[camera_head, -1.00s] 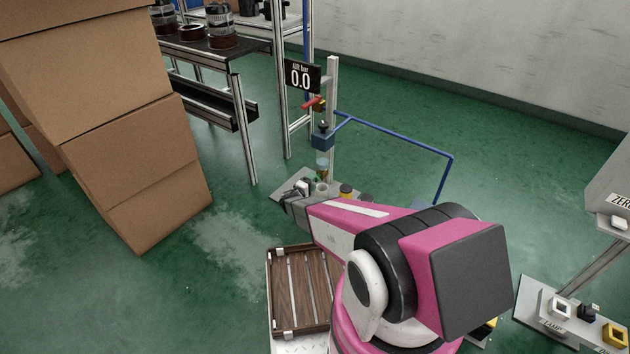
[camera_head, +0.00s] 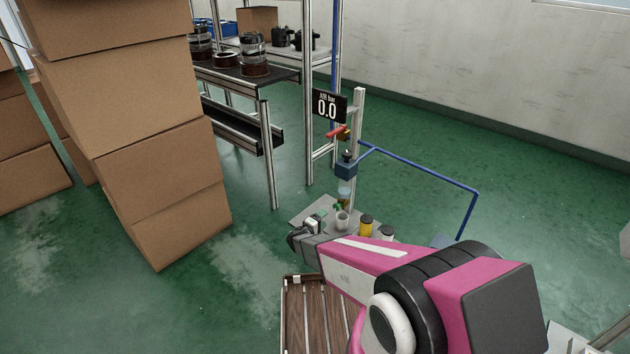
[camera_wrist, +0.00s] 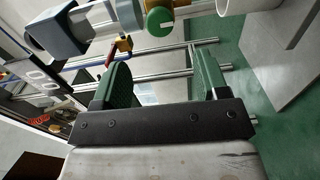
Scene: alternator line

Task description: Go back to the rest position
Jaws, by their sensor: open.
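My gripper (camera_wrist: 162,88) shows in the wrist view with its two green fingers spread apart and nothing between them. In the head view my pink and white arm reaches away to the left, and its far end lies just in front of the grey plate (camera_head: 300,209) of the air station. The fingers cannot be made out clearly there. In the wrist view, station parts, including a green round knob (camera_wrist: 160,20) and a blue-grey block (camera_wrist: 62,30), show beyond the fingers; I see no contact with them.
A stack of cardboard boxes (camera_head: 160,150) stands at the left. A slatted wooden tray (camera_head: 318,315) lies below my arm. The air station's post carries a "0.0" display (camera_head: 327,106), with a blue pipe (camera_head: 430,178) to its right. A conveyor (camera_head: 245,78) stands behind. Green floor is open at right.

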